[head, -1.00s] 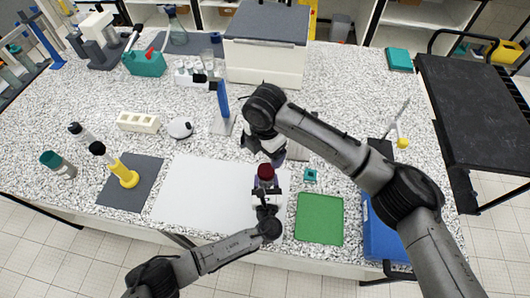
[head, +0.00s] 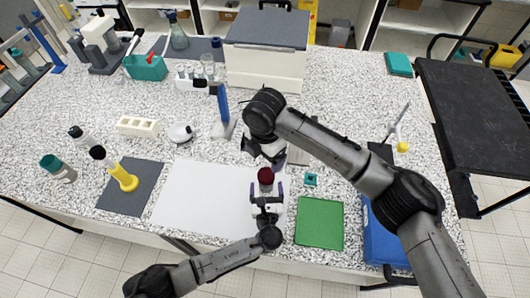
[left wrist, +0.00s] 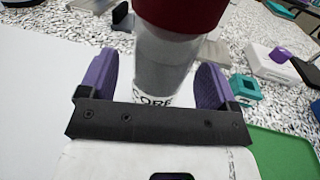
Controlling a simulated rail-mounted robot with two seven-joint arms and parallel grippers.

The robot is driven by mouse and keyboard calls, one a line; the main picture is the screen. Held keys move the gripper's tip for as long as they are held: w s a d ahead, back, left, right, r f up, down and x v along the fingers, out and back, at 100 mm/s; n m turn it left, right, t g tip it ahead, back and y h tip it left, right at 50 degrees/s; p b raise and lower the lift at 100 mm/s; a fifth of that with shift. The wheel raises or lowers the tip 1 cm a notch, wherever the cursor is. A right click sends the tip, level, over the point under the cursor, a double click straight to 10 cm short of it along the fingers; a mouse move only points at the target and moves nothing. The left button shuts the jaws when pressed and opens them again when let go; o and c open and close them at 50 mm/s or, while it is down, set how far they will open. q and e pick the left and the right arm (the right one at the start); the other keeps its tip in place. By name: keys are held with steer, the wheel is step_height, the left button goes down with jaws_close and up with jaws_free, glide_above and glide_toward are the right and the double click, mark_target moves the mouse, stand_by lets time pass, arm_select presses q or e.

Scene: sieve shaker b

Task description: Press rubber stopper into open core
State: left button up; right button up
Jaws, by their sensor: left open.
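The core (left wrist: 165,68) is a pale, clear-looking tube lettered "CORE", standing upright at the right part of the white sheet. The dark red stopper (head: 265,175) sits at its top and also fills the top of the left wrist view (left wrist: 180,12). Whether it is fully pressed in cannot be told. My left gripper (head: 266,189) is open, its purple fingers spread on either side of the core with gaps showing in the left wrist view (left wrist: 155,82). My right gripper (head: 272,161) is just behind the stopper; its fingers are mostly hidden by its wrist.
The white sheet (head: 195,195) is clear to the left. A small teal block (head: 310,180) and a green mat (head: 320,222) lie to the right, then a blue case (head: 380,235). A yellow-based cylinder (head: 124,178) stands on a dark mat (head: 132,200). A blue upright stand (head: 222,110) is behind.

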arm_select(q)
steer(key=s, duration=1.2)
steer(key=shift+s+d, duration=0.2)
steer(key=shift+s, duration=0.05)
